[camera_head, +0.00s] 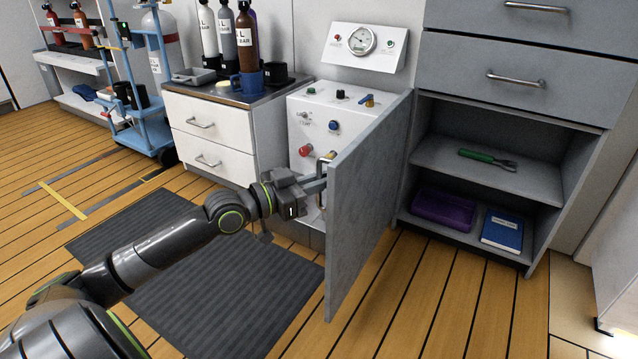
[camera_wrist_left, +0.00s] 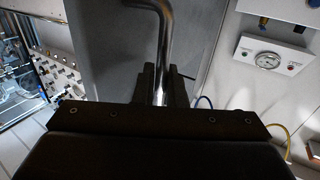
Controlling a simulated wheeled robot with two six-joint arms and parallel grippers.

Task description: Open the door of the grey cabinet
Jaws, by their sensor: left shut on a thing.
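The grey cabinet (camera_head: 430,60) stands at the right in the head view. Its door (camera_head: 368,190) stands swung out to the left from the cabinet's left side, with the lower bay open to view. My left gripper (camera_head: 318,183) is at the door's outer face, shut on the metal door handle (camera_head: 328,160). In the left wrist view the bent handle (camera_wrist_left: 163,45) runs down between the fingers of my left gripper (camera_wrist_left: 163,88), against the grey door (camera_wrist_left: 110,50). My right gripper is in neither view.
Inside the bay are a green-handled tool (camera_head: 487,160), a purple case (camera_head: 443,207) and a blue book (camera_head: 502,231). The white fill panel (camera_head: 310,130) stands behind the door. A dark mat (camera_head: 225,290) lies on the floor. Wooden floor (camera_head: 440,290) before the bay is clear.

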